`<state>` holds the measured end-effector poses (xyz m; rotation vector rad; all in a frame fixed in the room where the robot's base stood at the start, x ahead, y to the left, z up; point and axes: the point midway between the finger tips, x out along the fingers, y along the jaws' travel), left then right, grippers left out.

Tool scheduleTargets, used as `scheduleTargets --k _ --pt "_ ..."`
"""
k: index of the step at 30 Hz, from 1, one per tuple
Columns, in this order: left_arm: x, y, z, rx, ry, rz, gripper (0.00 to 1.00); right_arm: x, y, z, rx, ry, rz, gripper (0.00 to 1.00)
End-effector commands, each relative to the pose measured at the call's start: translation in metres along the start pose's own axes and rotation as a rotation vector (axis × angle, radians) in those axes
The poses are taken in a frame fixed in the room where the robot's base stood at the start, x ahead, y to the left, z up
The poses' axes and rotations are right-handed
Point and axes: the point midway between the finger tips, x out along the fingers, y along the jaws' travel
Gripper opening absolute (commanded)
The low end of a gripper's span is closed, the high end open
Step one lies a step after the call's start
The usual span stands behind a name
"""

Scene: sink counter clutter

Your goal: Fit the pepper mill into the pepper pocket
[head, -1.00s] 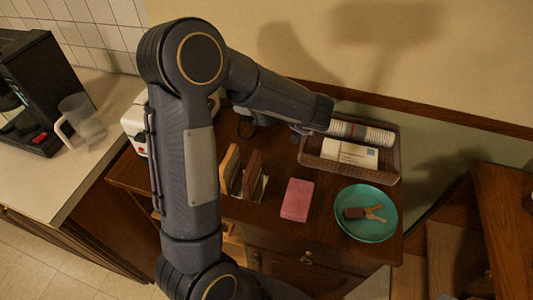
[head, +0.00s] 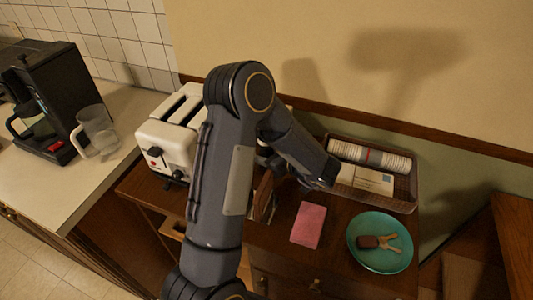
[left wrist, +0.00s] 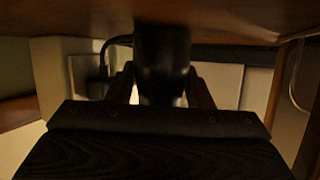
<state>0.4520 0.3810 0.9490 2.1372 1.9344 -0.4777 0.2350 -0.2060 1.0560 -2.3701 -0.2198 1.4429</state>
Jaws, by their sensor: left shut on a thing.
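In the left wrist view, a dark, rounded, thick object, seemingly the pepper mill (left wrist: 162,55), stands between the two fingers of my left gripper (left wrist: 163,85). The fingers are shut on it, one on each side. Its far end is cut off or in shadow, so I cannot tell its full shape. Brown upright wooden pieces (head: 264,197) stand partly behind my arm, left of the pink block. I cannot make out the pepper pocket. My right gripper is not in view.
A white toaster (head: 160,145) stands left of my arm. A pink block (head: 308,225), a teal plate (head: 365,258) with keys, and a brown tray (head: 400,204) with an envelope and a striped roll are to the right. A coffee maker (head: 45,100) and glass jug (head: 98,130) stand on the left counter.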

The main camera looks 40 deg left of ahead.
Motion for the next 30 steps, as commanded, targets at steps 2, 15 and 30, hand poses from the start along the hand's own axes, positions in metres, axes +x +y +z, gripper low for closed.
scheduleTargets --k 2,15,30 --pt "0.0 0.0 -0.001 -0.003 0.002 0.001 0.17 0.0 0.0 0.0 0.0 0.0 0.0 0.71" --pt "0.001 0.001 0.002 -0.002 0.001 0.001 0.68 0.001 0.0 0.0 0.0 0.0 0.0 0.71" --pt "-0.027 0.002 -0.001 -0.002 0.001 0.007 0.68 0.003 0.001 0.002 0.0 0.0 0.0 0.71"
